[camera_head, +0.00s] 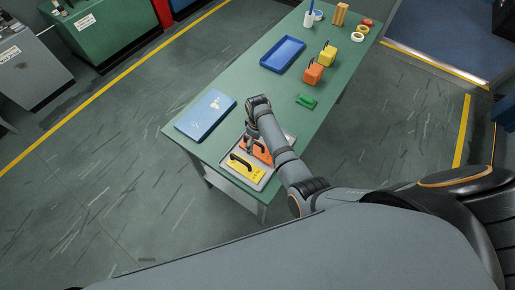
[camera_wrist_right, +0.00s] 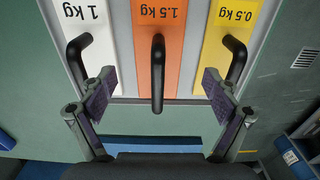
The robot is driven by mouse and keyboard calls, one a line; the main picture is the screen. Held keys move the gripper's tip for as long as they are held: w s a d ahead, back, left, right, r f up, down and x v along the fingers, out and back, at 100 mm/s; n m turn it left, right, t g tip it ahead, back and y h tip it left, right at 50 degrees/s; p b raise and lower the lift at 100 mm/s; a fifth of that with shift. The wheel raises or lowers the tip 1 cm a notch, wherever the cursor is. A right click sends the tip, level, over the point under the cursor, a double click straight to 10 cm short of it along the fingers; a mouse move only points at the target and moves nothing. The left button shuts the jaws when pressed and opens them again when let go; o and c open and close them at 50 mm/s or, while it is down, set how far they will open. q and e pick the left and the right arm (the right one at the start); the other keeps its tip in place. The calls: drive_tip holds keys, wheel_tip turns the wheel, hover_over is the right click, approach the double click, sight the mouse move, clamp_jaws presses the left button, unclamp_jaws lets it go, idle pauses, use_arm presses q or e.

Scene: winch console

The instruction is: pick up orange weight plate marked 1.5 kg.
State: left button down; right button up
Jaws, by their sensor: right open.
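The orange plate marked 1.5 kg (camera_wrist_right: 158,65) lies between the white 1 kg plate (camera_wrist_right: 97,60) and the yellow 0.5 kg plate (camera_wrist_right: 212,60) in the right wrist view. Its black handle (camera_wrist_right: 158,75) stands between the spread fingers of my right gripper (camera_wrist_right: 158,96), which is open and empty. In the head view, the orange plate (camera_head: 263,153) is partly hidden by my right arm. It sits in a grey tray (camera_head: 225,164) beside the yellow plate (camera_head: 246,173). My right gripper (camera_head: 249,147) is over the tray. My left gripper is not in view.
The tray is at the near end of a green table (camera_head: 245,80). A blue flat case (camera_head: 205,114) lies left of my arm. A green item (camera_head: 306,101), an orange block (camera_head: 313,74), a yellow block (camera_head: 327,57) and an empty blue tray (camera_head: 271,61) are farther along.

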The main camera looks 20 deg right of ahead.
sight(258, 148)
drive_tip(key=f+b, duration=0.4)
drive_tip(key=f, duration=0.1)
drive_tip(key=shift+w+f, duration=0.1)
drive_tip(key=shift+w, duration=0.1)
drive_tip(key=shift+s+r, duration=0.1)
drive_tip(key=shift+r, duration=0.1)
clamp_jaws()
drive_tip(key=shift+r, duration=0.1)
